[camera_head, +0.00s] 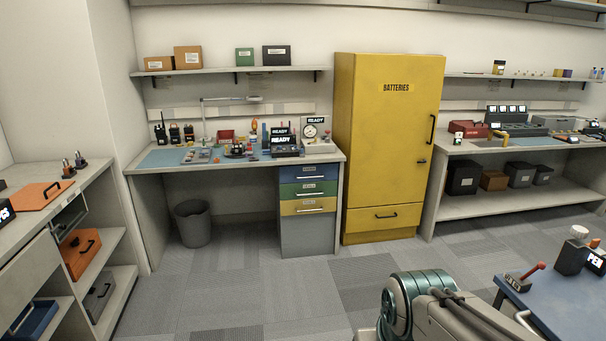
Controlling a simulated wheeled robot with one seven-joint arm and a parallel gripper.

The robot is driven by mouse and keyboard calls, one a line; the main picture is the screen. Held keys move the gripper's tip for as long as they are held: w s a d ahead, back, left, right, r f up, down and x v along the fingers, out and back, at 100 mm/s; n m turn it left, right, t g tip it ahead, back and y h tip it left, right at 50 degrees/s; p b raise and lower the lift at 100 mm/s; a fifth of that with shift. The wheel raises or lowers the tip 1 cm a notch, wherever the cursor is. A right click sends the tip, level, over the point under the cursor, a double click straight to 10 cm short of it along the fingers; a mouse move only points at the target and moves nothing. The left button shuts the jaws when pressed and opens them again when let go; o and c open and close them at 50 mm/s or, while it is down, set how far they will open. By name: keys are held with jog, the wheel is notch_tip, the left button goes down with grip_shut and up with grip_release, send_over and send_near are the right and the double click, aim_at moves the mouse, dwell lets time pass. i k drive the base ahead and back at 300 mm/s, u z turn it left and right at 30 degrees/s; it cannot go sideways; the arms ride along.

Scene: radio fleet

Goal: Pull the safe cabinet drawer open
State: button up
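The yellow safe cabinet (388,140), marked "BATTERIES", stands against the back wall between two workbenches. Its tall door is shut and has a black vertical handle (433,129) on the right side, with a small lock below it. The safe cabinet drawer (370,220) is at the bottom and looks shut, flush with the front. Its dark bar handle (386,216) runs across the middle. Part of my arm shows at the bottom, right of centre, well short of the cabinet. My gripper is not in view.
Carpet floor (300,270) is clear in front of the cabinet. A blue-topped table (560,300) stands at the lower right. A bench with blue, green and yellow drawers (309,190) is left of the cabinet, and a grey bin (193,223) stands under it. A shelved bench (510,205) is to the right.

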aim_at(377, 207)
jog(key=u, duration=0.05)
jog(key=i, duration=1.6)
jog(key=z, duration=0.25)
jog(key=i, duration=1.6)
jog(key=z, duration=0.85)
jog(key=i, duration=1.55)
jog(key=z, duration=0.5)
